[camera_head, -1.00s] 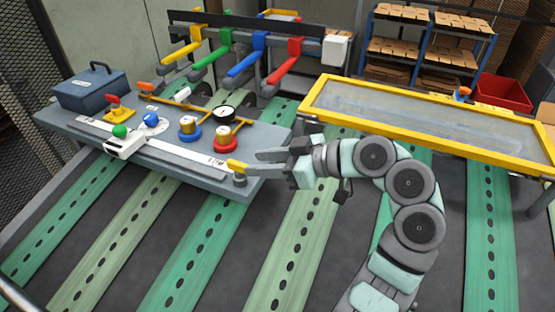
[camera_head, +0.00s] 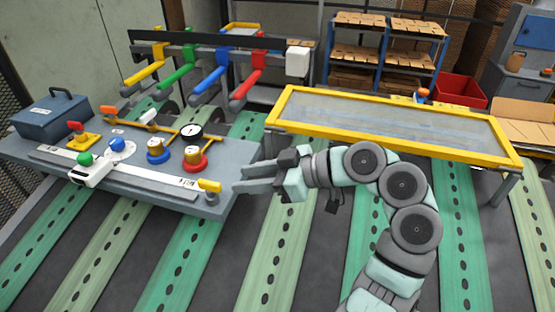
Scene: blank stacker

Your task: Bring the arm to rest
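My gripper (camera_head: 238,179) is at the end of my bent arm, which rises from the lower right of the picture and reaches left. The two grey fingers point left and look apart, with nothing seen between them. The fingertips are just right of a yellow-topped knob (camera_head: 209,186) at the right corner of the grey control table (camera_head: 140,192). I cannot tell whether they touch it.
The table holds a blue box (camera_head: 46,117), a white slider (camera_head: 92,173) and several knobs. Behind are coloured levers (camera_head: 207,84). A yellow-framed panel table (camera_head: 392,126) stands behind my arm. Green perforated strips cover the open floor in front.

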